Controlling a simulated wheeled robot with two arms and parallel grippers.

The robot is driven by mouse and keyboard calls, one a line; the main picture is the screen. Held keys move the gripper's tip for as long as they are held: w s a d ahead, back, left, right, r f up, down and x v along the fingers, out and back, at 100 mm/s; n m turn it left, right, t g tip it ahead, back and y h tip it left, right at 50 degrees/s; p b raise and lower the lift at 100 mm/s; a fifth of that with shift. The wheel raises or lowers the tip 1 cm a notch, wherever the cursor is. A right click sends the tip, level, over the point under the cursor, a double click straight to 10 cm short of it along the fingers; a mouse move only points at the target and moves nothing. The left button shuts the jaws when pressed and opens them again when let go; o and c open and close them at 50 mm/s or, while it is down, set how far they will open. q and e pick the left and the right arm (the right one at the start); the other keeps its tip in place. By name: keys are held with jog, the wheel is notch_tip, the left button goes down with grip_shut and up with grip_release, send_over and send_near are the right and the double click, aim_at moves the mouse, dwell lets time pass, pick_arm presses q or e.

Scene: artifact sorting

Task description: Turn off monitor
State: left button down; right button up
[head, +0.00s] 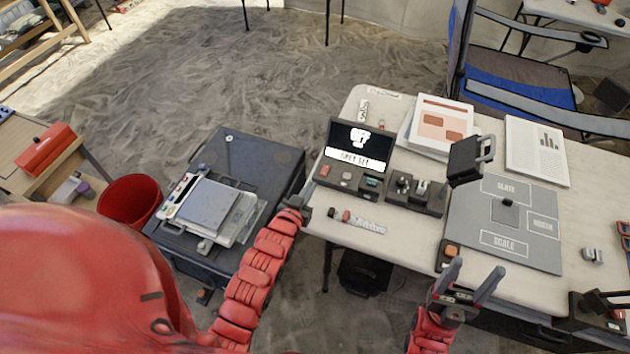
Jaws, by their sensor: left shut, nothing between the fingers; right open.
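The monitor (357,148) stands near the left edge of the pale table, its dark screen lit with a white icon and a white text bar. A base with several buttons (346,179) sits below the screen, with a red one at its left end. My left gripper (304,197) is shut and empty by the table's left edge, lower left of the monitor and apart from it in the picture. My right gripper (478,268) is open and empty over the table's front edge, below the grey board.
A grey labelled board (530,215) lies right of the monitor, with a dark device (466,160) at its upper left. A small control box (416,192) stands beside the monitor. Papers (537,150) lie behind. A dark case (265,160) and red bin (131,200) stand left.

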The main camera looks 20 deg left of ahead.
pick_arm(q)
jog(key=v, duration=0.3)
jog(key=shift+f, duration=0.2)
jog(key=shift+r, duration=0.1)
dwell(0.3)
